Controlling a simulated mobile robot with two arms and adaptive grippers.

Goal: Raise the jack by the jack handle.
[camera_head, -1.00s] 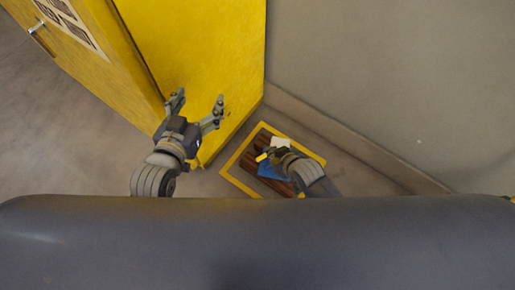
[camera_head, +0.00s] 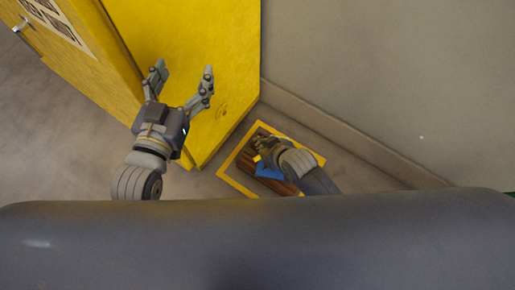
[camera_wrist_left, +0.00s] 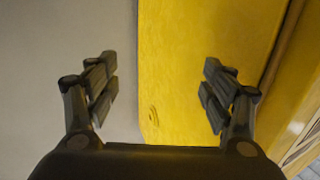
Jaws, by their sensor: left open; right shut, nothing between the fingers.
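A blue part (camera_head: 268,171), possibly the jack, lies low on a dark brown slatted board with a yellow border (camera_head: 240,183) in the head view. My right gripper (camera_head: 262,143) is shut over the board, just above the blue part, and hides some of it. A small yellow piece (camera_head: 257,158) shows beside its fingers. I cannot make out the jack handle for certain. My left gripper (camera_head: 184,72) is open and empty in front of the yellow panel, fingers spread. It also shows open in the left wrist view (camera_wrist_left: 160,80).
A tall yellow cabinet (camera_head: 200,35) with a metal handle (camera_head: 24,24) and a label sheet stands at the upper left. A grey wall with a baseboard (camera_head: 350,130) runs behind the board on the right. Bare floor (camera_head: 50,110) lies at the left.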

